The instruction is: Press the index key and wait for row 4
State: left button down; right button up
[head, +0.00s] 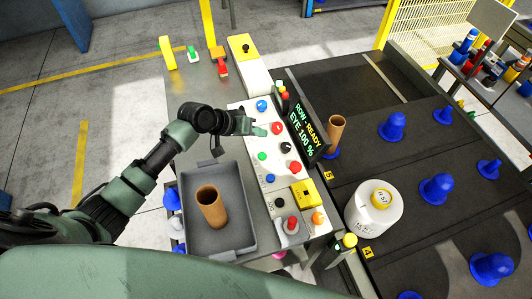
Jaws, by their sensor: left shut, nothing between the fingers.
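My left gripper (260,131) is shut and empty over the white control panel (248,108), its tip just left of a red button (277,128). I cannot tell whether it touches the panel. A blue button (262,105), a black one (286,148), a green one (262,156) and another red one (295,167) are also on the panel. I cannot read which is the index key. The display (303,128) reads "ROW - READY" and "EYE 100 %". A yellow tag "4" (367,252) is on the dark bed's near edge. My right gripper is not in view.
A grey tray (243,242) holds a brown tube (211,207). On the dark bed (410,165) stand several blue pegs (437,188), a brown tube (335,134) and a white bobbin (374,224). A yellow box (303,193) and more knobs sit at the panel's near end.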

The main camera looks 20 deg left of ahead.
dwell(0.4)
pick_arm(q)
jog(key=b, duration=0.7)
send_over(260, 157)
notch_tip(260, 157, down, 7)
jog(key=shift+r, duration=0.1)
jog(key=shift+f+b, duration=0.35)
jog(key=shift+f, duration=0.65)
dwell(0.7)
jog(key=shift+f, duration=0.4)
